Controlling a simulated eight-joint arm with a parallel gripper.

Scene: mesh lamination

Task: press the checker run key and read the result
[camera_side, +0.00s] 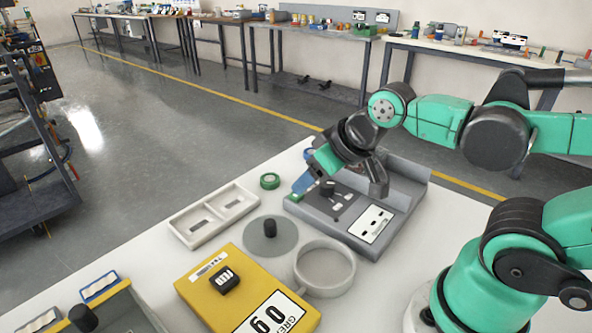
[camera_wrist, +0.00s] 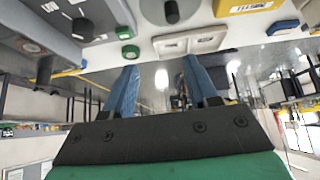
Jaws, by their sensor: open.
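The checker appears to be the grey flat device (camera_side: 400,205) on the white table, under my gripper in the side view. It has a black knob, a white panel (camera_side: 371,225) with dark marks, and a small green key (camera_side: 297,197) at its left corner. I cannot read which key is the run key. My gripper (camera_side: 303,184) is tilted down with its blue fingers close above the green key; contact cannot be told. In the wrist view the fingers (camera_wrist: 160,70) are apart and empty. That view shows the grey device (camera_wrist: 110,15) at upper left with a green patch too small to read.
A green roll (camera_side: 270,181), a white two-pocket tray (camera_side: 213,212), a grey disc (camera_side: 268,240) with a black knob and a grey ring (camera_side: 325,267) stand left of and before the device.

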